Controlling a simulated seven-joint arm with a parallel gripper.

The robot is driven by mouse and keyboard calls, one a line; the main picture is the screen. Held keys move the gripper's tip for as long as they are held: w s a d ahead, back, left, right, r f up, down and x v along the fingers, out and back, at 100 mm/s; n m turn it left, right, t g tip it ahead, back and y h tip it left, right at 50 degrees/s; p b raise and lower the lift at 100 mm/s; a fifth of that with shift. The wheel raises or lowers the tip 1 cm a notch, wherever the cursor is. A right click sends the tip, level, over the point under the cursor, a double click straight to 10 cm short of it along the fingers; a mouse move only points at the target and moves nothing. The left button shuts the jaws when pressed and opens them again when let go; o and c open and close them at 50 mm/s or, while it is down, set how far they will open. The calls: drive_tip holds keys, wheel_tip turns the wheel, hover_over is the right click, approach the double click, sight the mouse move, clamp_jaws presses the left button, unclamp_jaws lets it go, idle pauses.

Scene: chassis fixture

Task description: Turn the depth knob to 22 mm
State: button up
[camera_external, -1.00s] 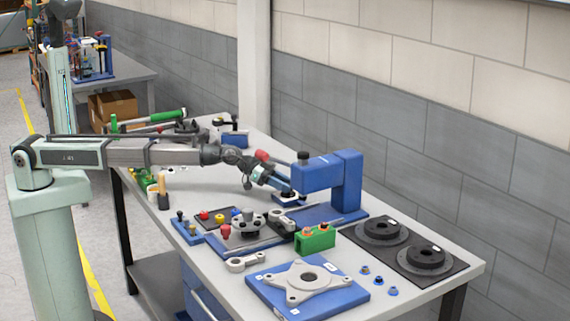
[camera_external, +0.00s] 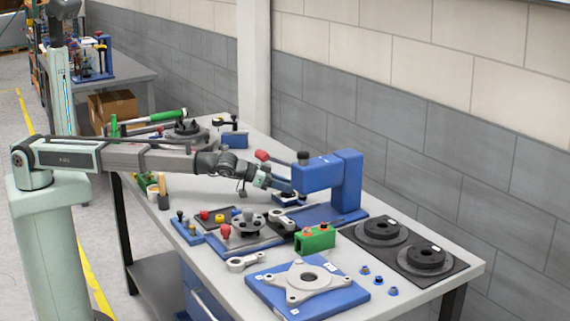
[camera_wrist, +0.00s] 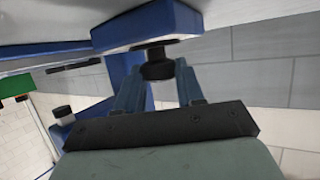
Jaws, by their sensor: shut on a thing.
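A black knob (camera_wrist: 157,65) stands on a blue block (camera_wrist: 150,24), seen upside down in the wrist view. My gripper (camera_wrist: 158,72) has one finger on each side of the knob and is shut on it. In the external view my gripper (camera_external: 284,187) is beside the blue press (camera_external: 347,180), just above the small blue block (camera_external: 280,202). The knob is mostly hidden there by the fingers and the press head. No scale or millimetre reading can be made out.
The press head overhangs close to my gripper, with a black cap (camera_external: 303,157) on top. A red-ended handle (camera_external: 263,156) is just behind. A green block (camera_external: 315,239), a fixture with a red knob (camera_external: 225,231) and a white flanged plate (camera_external: 304,282) stand in front.

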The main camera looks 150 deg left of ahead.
drive_tip(key=shift+w+d+n+g+y, duration=0.15)
drive_tip(key=shift+n+g+y, duration=0.25)
drive_tip(key=shift+n+g, duration=0.95)
drive_tip(key=shift+f, duration=0.1)
drive_tip(key=o, duration=1)
drive_tip(key=shift+o, duration=0.2)
drive_tip(key=shift+r, duration=0.2)
wheel_tip(320, 180, up, 10)
drive_tip(key=shift+f, duration=0.15)
